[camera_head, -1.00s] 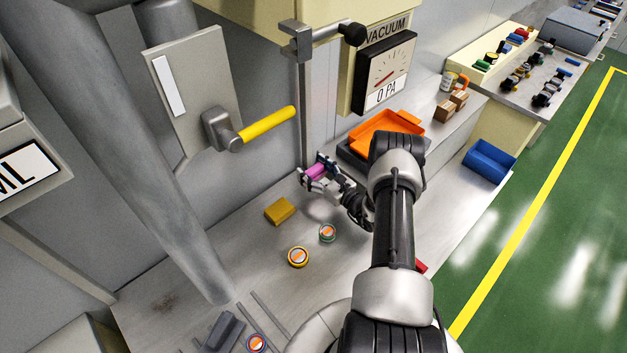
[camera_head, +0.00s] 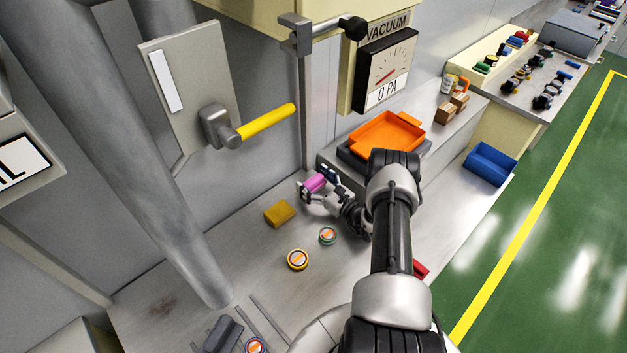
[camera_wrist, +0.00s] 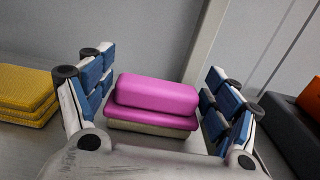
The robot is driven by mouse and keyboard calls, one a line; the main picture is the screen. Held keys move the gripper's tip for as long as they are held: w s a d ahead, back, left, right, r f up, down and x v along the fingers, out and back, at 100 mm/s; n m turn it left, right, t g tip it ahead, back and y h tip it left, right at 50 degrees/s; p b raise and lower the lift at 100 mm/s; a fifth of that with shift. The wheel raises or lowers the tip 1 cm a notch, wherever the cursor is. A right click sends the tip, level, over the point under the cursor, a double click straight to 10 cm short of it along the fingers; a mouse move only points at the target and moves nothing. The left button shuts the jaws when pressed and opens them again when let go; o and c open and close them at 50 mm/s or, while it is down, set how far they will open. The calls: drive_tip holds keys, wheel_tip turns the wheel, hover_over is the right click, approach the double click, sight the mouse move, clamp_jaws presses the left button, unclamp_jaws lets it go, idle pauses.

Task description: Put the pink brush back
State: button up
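The pink brush (camera_head: 316,183) lies on the metal bench near the back wall, between the yellow sponge and the orange tray. In the wrist view the brush (camera_wrist: 157,95) shows its pink top and a pale strip below. My gripper (camera_head: 316,181) is around it, one blue-padded finger at each end. In the wrist view the fingers (camera_wrist: 160,90) are spread wide, with the brush between them and little room at either end. The brush appears to rest on the bench; its underside is hidden.
A yellow sponge (camera_head: 279,213) lies to the left. An orange tray (camera_head: 387,133) on a dark base is to the right. A lever with a yellow handle (camera_head: 266,121) sticks out above.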

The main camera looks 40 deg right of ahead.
drive_tip(key=shift+o, duration=0.3)
drive_tip(key=shift+s+p, duration=0.1)
drive_tip(key=shift+p, duration=0.2)
drive_tip(key=s, duration=0.4)
drive_tip(key=s+d, duration=0.1)
drive_tip(key=s, duration=0.2)
drive_tip(key=s+p, duration=0.1)
drive_tip(key=s, duration=0.3)
drive_tip(key=shift+s+d+f, duration=0.1)
drive_tip(key=shift+s+d, duration=0.25)
